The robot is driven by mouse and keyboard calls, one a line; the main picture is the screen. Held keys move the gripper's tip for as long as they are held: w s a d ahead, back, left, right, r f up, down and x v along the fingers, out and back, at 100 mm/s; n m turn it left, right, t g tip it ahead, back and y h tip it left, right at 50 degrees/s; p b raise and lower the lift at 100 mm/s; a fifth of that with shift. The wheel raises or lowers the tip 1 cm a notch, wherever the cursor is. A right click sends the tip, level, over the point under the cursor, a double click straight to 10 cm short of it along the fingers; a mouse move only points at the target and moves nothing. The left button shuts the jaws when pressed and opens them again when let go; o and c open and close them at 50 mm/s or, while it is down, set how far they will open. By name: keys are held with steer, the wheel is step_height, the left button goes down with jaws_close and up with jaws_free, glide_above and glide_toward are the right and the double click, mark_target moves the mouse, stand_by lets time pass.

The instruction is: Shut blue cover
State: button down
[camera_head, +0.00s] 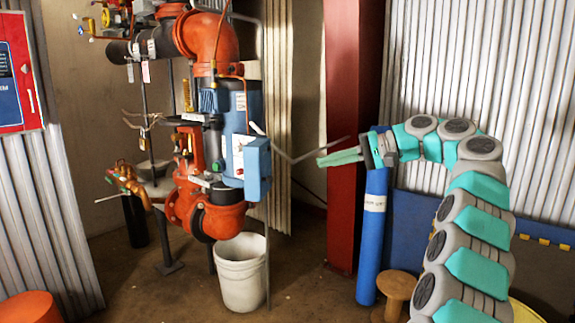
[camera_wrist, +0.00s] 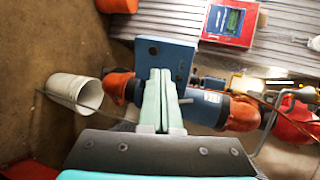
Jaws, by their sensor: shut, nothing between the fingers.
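What looks like the blue cover (camera_head: 257,172) is a light-blue panel on the lower right side of the blue unit (camera_head: 238,104), among red-orange pipes. In the wrist view the blue cover (camera_wrist: 176,52) is a flat plate with small dark holes, beyond my fingertips. How far it stands open is hard to tell.
A thin grey bent rod (camera_head: 293,158) runs between the unit and my fingers. A white bucket (camera_head: 240,272) stands below. A red column (camera_head: 354,120) and a blue cylinder (camera_head: 372,235) stand near my wrist. A wooden stool (camera_head: 397,287) is below my arm.

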mark_target(261, 172)
steer(key=x, duration=0.4)
steer(key=b+x, duration=0.1)
steer(key=x, duration=0.3)
steer(key=r+b+x, duration=0.1)
steer(key=x, duration=0.3)
steer(key=shift+w+a+f, duration=0.1)
steer(key=shift+a+f, duration=0.1)
steer(key=shift+a, duration=0.3)
steer(key=shift+w+a, duration=0.1)
steer(key=shift+a, duration=0.45)
steer(key=shift+a+b, duration=0.15)
steer(key=shift+b, duration=0.3)
